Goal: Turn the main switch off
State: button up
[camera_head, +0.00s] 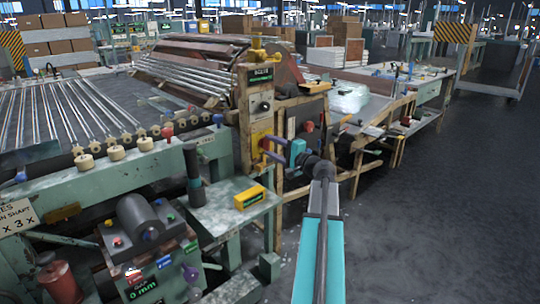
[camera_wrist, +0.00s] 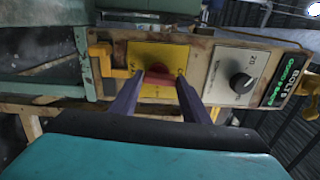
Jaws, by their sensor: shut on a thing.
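The main switch is a red handle (camera_wrist: 158,78) on a yellow plate (camera_wrist: 143,55) in the wrist view. The yellow plate also shows in the head view (camera_head: 261,136), low on a worn upright control post, where my gripper partly hides the switch. My gripper (camera_wrist: 160,82) reaches the plate with its two dark fingers on either side of the red handle, shut on it. In the head view my gripper (camera_head: 268,146) comes to the post from the right.
A black knob (camera_wrist: 241,83) on a pale plate sits beside the yellow plate, with a green-lettered label (camera_wrist: 285,88) beyond it. A yellow bracket (camera_wrist: 103,58) sticks out on the other side. A green bench with a yellow box (camera_head: 250,197) stands below left. Open floor (camera_head: 430,220) lies right.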

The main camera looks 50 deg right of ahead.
jog(key=shift+w+r+n+b, duration=0.25)
jog(key=shift+n+b, duration=0.15)
jog(key=shift+n, duration=0.1)
jog(key=shift+s, duration=0.1)
jog(key=o, duration=1)
jog(key=shift+a, duration=0.1)
jog(key=shift+o, duration=0.2)
jog(key=shift+f, duration=0.15)
jog(key=s+p, duration=0.1)
jog(key=s, duration=1.3)
jog(key=shift+a, duration=0.4)
